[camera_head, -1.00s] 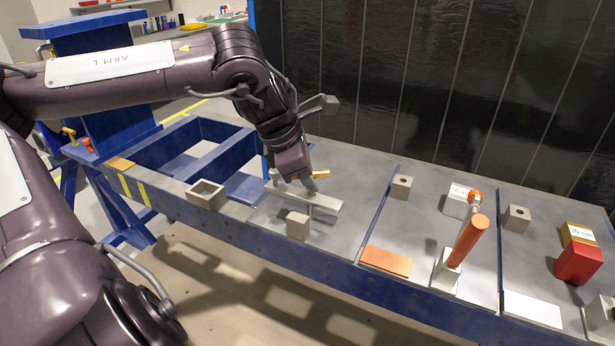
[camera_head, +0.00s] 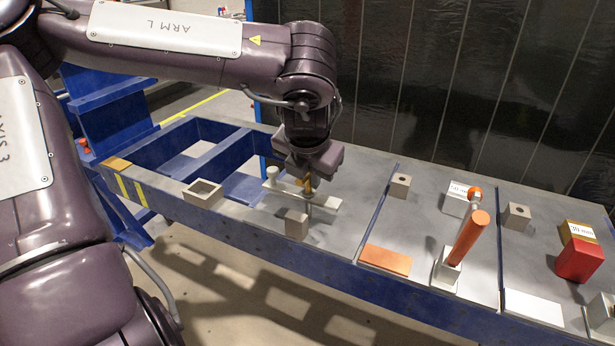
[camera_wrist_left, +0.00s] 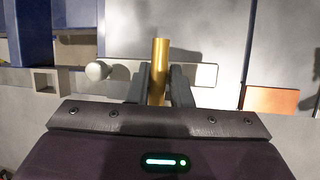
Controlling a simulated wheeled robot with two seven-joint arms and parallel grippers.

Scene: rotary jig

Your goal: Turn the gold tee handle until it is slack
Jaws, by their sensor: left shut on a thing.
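The gold tee handle (camera_wrist_left: 160,62) stands between the two dark fingers of my left gripper (camera_wrist_left: 161,84), which is shut on it. In the head view a small part of the gold handle (camera_head: 309,186) shows under my left gripper (camera_head: 307,190); the rest is hidden by the hand. Below it lies a pale flat bar (camera_head: 322,203) with a round white knob (camera_head: 272,172) at its left end. The bar also shows behind the fingers in the left wrist view (camera_wrist_left: 206,74). My right gripper is not in view.
A grey block (camera_head: 296,224) stands in front of the bar, and an open grey box (camera_head: 203,192) sits to its left. To the right are an orange plate (camera_head: 386,260), an upright orange lever (camera_head: 467,240) and a red block (camera_head: 579,260). A dark panelled wall (camera_head: 430,80) stands behind.

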